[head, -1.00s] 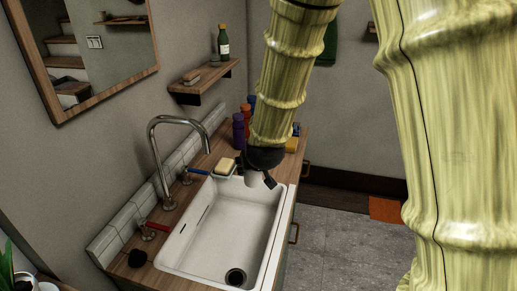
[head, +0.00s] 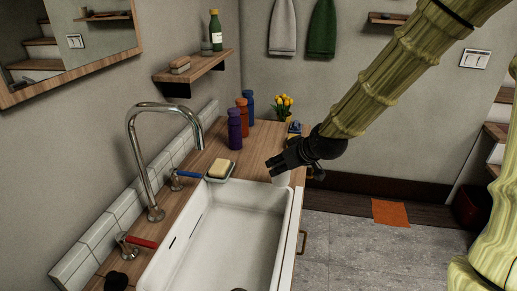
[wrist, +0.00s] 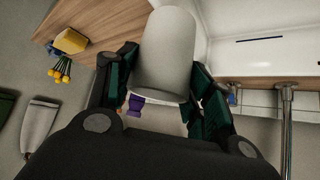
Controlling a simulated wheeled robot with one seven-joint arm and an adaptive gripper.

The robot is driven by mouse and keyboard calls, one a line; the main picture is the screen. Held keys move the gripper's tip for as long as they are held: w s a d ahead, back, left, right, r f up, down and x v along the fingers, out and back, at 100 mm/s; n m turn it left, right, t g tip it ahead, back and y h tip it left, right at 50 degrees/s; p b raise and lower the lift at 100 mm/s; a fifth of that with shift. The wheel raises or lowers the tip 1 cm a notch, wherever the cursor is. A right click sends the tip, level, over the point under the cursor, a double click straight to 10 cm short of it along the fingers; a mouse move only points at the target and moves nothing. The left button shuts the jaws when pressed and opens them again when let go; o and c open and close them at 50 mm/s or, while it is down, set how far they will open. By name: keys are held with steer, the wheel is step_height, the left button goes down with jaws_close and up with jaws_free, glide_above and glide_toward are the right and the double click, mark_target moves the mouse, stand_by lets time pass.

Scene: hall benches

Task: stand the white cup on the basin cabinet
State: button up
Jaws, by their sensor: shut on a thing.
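The white cup (wrist: 165,55) is held between the two fingers of my gripper (wrist: 160,92), seen in the wrist view. In the head view the cup (head: 282,179) shows as a small white piece below my gripper (head: 277,166), partly hidden by the fingers. The basin cabinet has a wooden top (head: 262,141) with a white basin (head: 215,240) set in it. My gripper holds the cup near the far right corner of the basin, by the cabinet's right edge. I cannot tell the exact gap between the cup and the surface below.
Purple (head: 235,128), orange (head: 242,117) and blue bottles (head: 249,107) stand at the back left of the top. Yellow flowers (head: 284,104) stand at the far end. Bare wood lies between the bottles and my gripper.

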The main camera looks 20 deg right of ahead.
steer(key=shift+w+d+f+p, duration=0.45)
steer(key=shift+w+d+f, duration=0.3)
steer(key=shift+w, duration=1.7)
steer(key=shift+w+d+f+p, duration=0.5)
steer(key=shift+w+f, duration=0.4)
steer(key=shift+w, duration=1.55)
steer(key=shift+w+d+f+p, duration=0.35)
steer(key=shift+w+d+f, duration=0.4)
steer(key=shift+w, duration=1.7)
steer(key=shift+a+f, duration=0.1)
steer(key=shift+f, duration=0.15)
steer(key=o, duration=1.2)
steer(key=shift+c, duration=0.2)
steer(key=shift+s+r, duration=0.1)
steer(key=shift+r, duration=0.15)
steer(key=shift+s+r, duration=0.15)
steer(key=shift+r, duration=0.1)
steer(key=v, duration=1.1)
steer(key=shift+b, duration=0.45)
